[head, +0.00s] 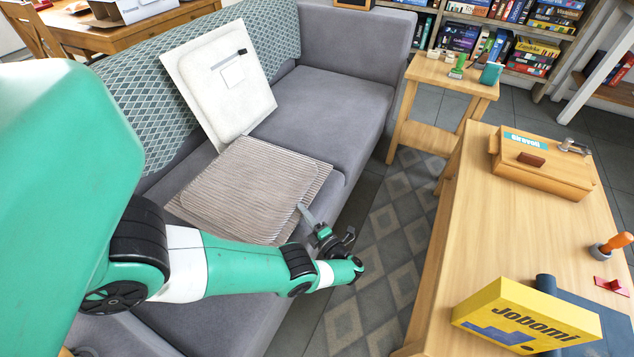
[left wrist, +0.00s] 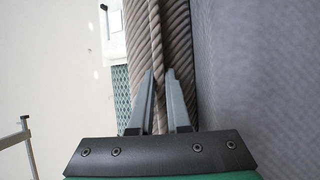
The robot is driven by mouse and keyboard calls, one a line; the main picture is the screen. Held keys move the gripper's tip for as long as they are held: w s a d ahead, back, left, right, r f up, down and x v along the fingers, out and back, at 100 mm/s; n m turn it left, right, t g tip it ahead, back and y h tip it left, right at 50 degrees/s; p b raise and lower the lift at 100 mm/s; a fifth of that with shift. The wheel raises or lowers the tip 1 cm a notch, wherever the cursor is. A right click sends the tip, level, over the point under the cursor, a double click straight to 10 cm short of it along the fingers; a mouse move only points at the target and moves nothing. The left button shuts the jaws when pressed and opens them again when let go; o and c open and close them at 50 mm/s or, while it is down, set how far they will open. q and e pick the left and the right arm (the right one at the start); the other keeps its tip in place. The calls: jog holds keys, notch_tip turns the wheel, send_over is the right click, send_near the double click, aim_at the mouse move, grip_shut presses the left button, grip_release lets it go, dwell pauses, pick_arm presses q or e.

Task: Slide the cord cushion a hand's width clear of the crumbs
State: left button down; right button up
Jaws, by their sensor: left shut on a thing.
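The cord cushion (head: 250,185), brown-grey and ribbed, lies on the grey sofa seat, close to the seat's front edge. My left gripper (head: 303,210) is at its near right corner, above the front of the seat. In the left wrist view the two fingertips (left wrist: 160,75) are shut on the corded edge of the cushion (left wrist: 157,35). I cannot make out any crumbs on the seat. My right gripper is not in view.
A white cushion (head: 220,85) leans against the patterned sofa back, behind the cord cushion. The grey seat (head: 325,105) to the right is bare. A wooden table (head: 490,220) with a yellow box (head: 525,315) stands across a narrow gap. A side table (head: 450,80) stands beyond the sofa.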

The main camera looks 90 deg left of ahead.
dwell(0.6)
pick_arm(q)
grip_release()
dwell(0.7)
